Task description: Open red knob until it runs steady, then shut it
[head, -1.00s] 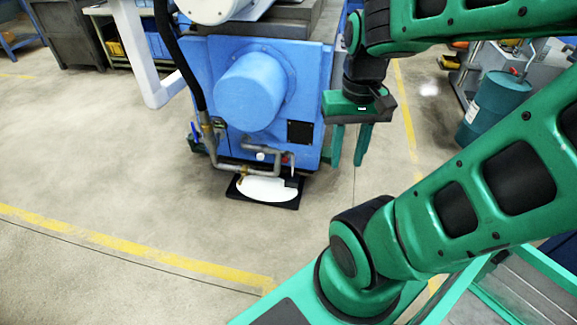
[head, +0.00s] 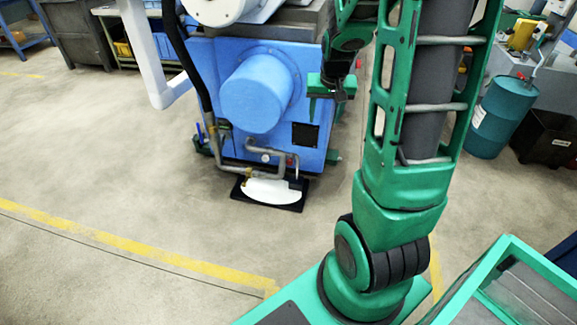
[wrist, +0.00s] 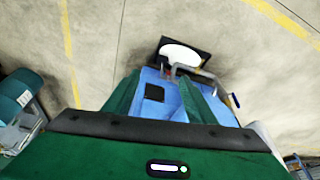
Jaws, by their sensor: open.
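The blue ring grinder (head: 311,75) stands ahead with a grey pipe (head: 255,146) bent along its lower front. I cannot clearly make out the red knob in the head view; a tiny reddish spot (wrist: 173,70) shows by the pipe in the wrist view, too small to be sure of. Below the pipe a black tray (head: 237,190) on the floor holds a white oval surface (head: 268,192), also seen in the wrist view (wrist: 180,54). My gripper (head: 322,108) is open and empty, in front of the machine's upper right side, apart from the pipe. Its two green fingers frame the machine in the wrist view (wrist: 160,90).
A small blue handle (head: 199,131) sits at the machine's lower left, beside a black hose (head: 183,55). A teal drum (head: 502,115) stands at the right, near a dark bin (head: 548,137). The floor (head: 130,150) in front and left is clear.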

